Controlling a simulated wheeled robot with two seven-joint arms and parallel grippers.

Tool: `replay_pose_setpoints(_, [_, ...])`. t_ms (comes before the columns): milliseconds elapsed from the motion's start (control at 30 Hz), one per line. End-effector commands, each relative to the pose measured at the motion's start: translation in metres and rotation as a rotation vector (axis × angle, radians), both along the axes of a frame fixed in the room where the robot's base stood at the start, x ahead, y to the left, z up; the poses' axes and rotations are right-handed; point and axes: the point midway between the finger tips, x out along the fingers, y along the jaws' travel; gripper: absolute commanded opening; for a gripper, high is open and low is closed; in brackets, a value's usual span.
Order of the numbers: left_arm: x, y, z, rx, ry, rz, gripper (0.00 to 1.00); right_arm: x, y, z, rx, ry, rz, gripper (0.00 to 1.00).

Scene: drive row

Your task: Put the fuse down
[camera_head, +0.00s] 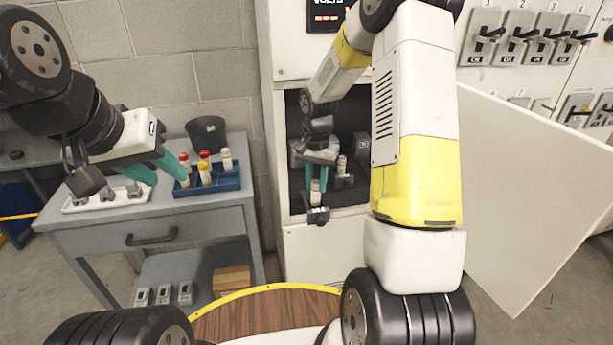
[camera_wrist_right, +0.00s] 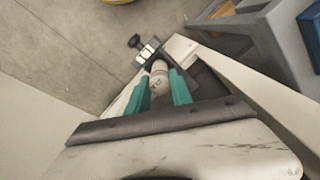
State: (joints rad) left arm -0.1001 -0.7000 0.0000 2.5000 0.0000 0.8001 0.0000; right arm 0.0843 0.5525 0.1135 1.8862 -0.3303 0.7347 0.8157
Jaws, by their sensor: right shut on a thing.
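My right gripper (camera_head: 316,180) is at the open cabinet (camera_head: 299,224), shut on a white fuse (camera_head: 315,194) with a reddish band. The fuse is upright between the green fingers, just above or in a dark holder (camera_head: 317,215); I cannot tell if it is seated. In the right wrist view the fuse (camera_wrist_right: 160,80) lies between the fingertips of the right gripper (camera_wrist_right: 164,86), by the holder (camera_wrist_right: 147,52). My left gripper (camera_head: 155,170) is empty, its green fingers apart, over the workbench beside the blue tray (camera_head: 222,184).
The blue tray holds several fuses with red, yellow and white caps. A dark bin (camera_head: 206,133) stands behind it on the grey workbench (camera_head: 105,222). Another fuse (camera_head: 341,165) stands inside the cabinet. The white cabinet door (camera_head: 530,190) is swung open at right.

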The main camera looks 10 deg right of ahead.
Motion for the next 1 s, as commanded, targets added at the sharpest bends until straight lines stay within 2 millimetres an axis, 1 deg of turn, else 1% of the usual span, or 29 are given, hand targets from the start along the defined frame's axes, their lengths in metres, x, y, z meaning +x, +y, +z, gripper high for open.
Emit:
replay_pose_setpoints(33, [0.0, 0.0, 0.0, 0.0, 0.0, 0.0, 0.36, -0.001, 0.0, -0.009, 0.0, 0.004, 0.0, 0.0])
replay_pose_setpoints(100, [0.0, 0.0, 0.0, 0.0, 0.0, 0.0, 0.36, -0.001, 0.0, -0.019, 0.0, 0.004, 0.0, 0.0])
replay_pose_setpoints(167, [0.0, 0.0, 0.0, 0.0, 0.0, 0.0, 0.36, -0.001, 0.0, -0.024, 0.001, 0.003, 0.0, 0.0])
replay_pose_setpoints(400, [0.0, 0.0, 0.0, 0.0, 0.0, 0.0, 0.36, 0.0, 0.0, -0.024, 0.0, 0.0, 0.0, 0.0])
replay_pose_setpoints(533, [0.0, 0.0, 0.0, 0.0, 0.0, 0.0, 0.36, -0.001, 0.0, -0.028, 0.0, 0.001, 0.0, 0.0])
replay_pose_setpoints(567, [0.0, 0.0, 0.0, 0.0, 0.0, 0.0, 0.36, -0.001, 0.0, -0.027, 0.0, 0.001, 0.0, 0.32])
replay_pose_setpoints(600, [0.0, 0.0, 0.0, 0.0, 0.0, 0.0, 0.36, -0.001, 0.0, -0.027, 0.0, 0.001, 0.0, 0.4])
replay_pose_setpoints(633, [0.0, 0.0, 0.0, 0.0, 0.0, 0.0, 0.36, -0.001, 0.0, -0.027, 0.0, 0.001, 0.0, 0.46])
replay_pose_setpoints(667, [0.0, 0.0, 0.0, 0.0, 0.0, 0.0, 0.36, -0.001, 0.0, -0.027, 0.0, 0.001, 0.0, 0.48])
replay_pose_setpoints(1000, [0.0, 0.0, 0.0, 0.0, 0.0, 0.0, 0.36, 0.0, 0.0, -0.024, 0.0, 0.0, -0.001, 0.48])
